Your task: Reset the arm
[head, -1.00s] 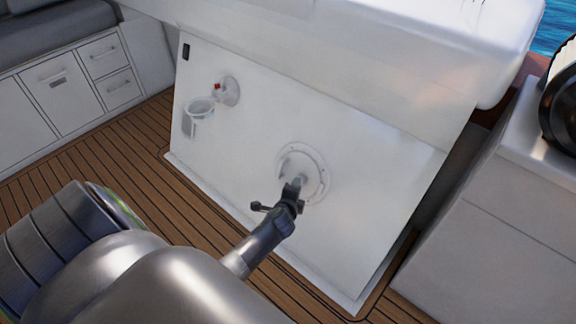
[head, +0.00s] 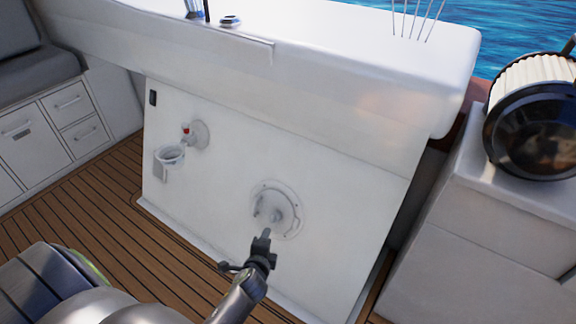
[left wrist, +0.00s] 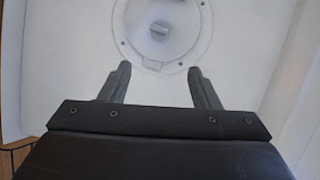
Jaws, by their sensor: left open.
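My left gripper (left wrist: 158,85) is open and empty in the left wrist view, its two fingers apart. In front of it is a round white fitting (left wrist: 165,15) with a handle-like middle, set in a white panel. In the head view my left gripper (head: 266,236) is just below and in front of the same round fitting (head: 293,208). A gap seems to lie between the fingertips and the fitting, though its depth is hard to judge. My right gripper is out of view.
The white panel (head: 225,170) also carries a cup-like holder (head: 170,155) and a small fitting with a red part (head: 198,134). A white counter (head: 300,70) overhangs it. A black-and-cream round object (head: 540,125) stands at right. Plank floor (head: 95,205) is open at left.

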